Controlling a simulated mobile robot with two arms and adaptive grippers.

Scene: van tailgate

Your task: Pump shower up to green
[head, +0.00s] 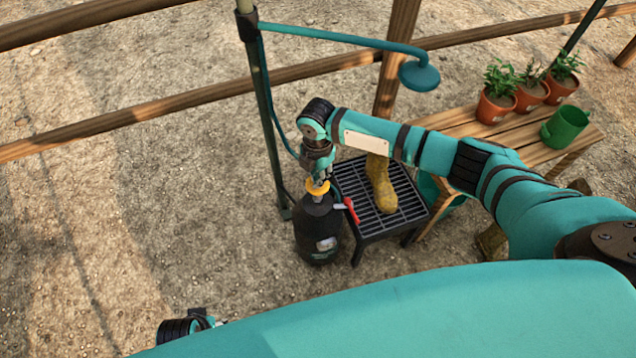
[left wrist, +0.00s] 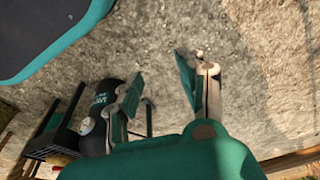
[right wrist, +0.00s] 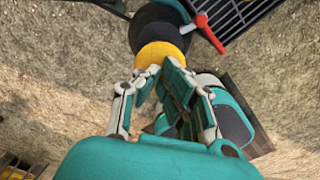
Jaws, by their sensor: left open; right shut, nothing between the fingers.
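The shower is a black pressure tank (head: 318,235) standing upright on the ground, with a yellow pump handle (head: 318,188) on top and a red lever (head: 351,210) at its side. My right gripper (head: 319,174) is directly above the yellow handle, shut and empty. In the right wrist view its fingertips (right wrist: 152,76) are at the handle's edge (right wrist: 158,52); I cannot tell if they touch. My left gripper (left wrist: 163,72) is open and empty, apart from the tank (left wrist: 101,112). A pale round gauge (left wrist: 87,125) shows on the tank, too small to read.
A shower pole (head: 265,110) with a teal shower head (head: 419,76) stands behind the tank. A wooden bench (head: 465,122) holds potted plants. Open gravel lies left.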

